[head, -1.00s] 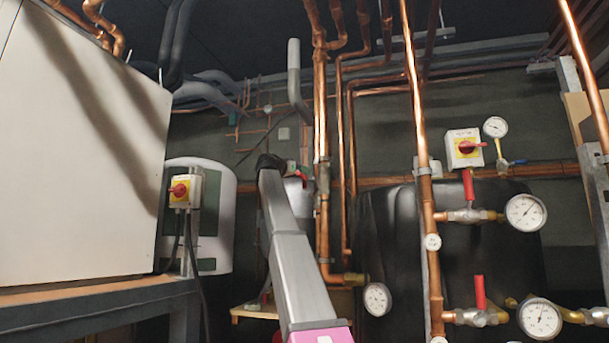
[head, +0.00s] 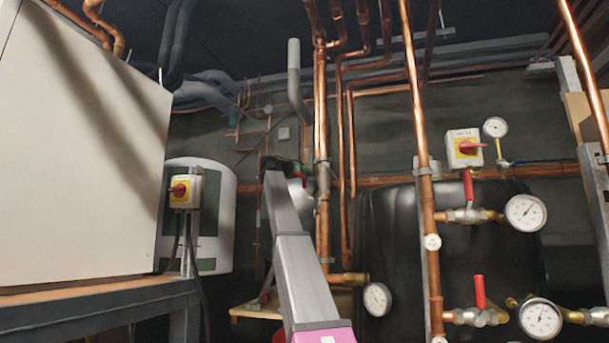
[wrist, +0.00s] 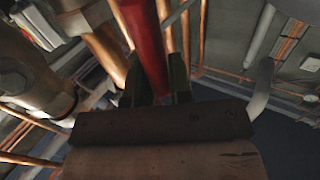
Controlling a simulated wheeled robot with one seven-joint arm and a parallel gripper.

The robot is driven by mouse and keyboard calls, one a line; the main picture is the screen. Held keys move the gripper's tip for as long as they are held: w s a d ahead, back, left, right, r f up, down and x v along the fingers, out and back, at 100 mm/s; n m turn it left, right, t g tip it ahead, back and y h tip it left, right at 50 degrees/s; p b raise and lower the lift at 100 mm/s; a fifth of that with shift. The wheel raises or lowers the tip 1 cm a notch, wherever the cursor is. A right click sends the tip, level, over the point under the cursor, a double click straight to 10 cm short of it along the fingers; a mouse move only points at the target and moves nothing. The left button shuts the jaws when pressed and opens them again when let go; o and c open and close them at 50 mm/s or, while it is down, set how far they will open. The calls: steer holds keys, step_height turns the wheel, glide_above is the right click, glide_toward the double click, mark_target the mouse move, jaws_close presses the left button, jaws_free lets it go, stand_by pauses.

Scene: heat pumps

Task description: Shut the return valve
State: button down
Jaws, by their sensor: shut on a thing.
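My gripper (wrist: 155,88) is shut on a red valve lever (wrist: 145,40), which runs between the two dark fingers in the wrist view. A copper and brass fitting (wrist: 40,75) is beside it on the left there. In the head view my arm reaches up, and the dark gripper (head: 282,166) is at its far end. A small part of the red lever (head: 301,179) shows just right of it, beside the vertical copper pipes. The rest of that lever and its valve body are mostly hidden. No label tells which line this valve is on.
Two other red-lever valves, an upper one (head: 469,188) and a lower one (head: 480,293), stand at right near gauges (head: 526,212). Vertical copper pipes (head: 322,110) stand close right of my gripper. A white cabinet (head: 80,150) fills the left.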

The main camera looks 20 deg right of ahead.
steer(key=s+a+f+m+g+h, duration=0.4)
steer(key=s+m+h, duration=0.3)
steer(key=m+h, duration=0.3)
steer(key=shift+a+f+m+g, duration=0.4)
steer(key=shift+f+m+g, duration=0.25)
steer(key=shift+m, duration=0.65)
steer(key=shift+s+g, duration=0.1)
steer(key=shift+g, duration=0.15)
steer(key=c, duration=1)
jaws_free()
steer(key=shift+c, duration=0.2)
steer(key=shift+r, duration=0.1)
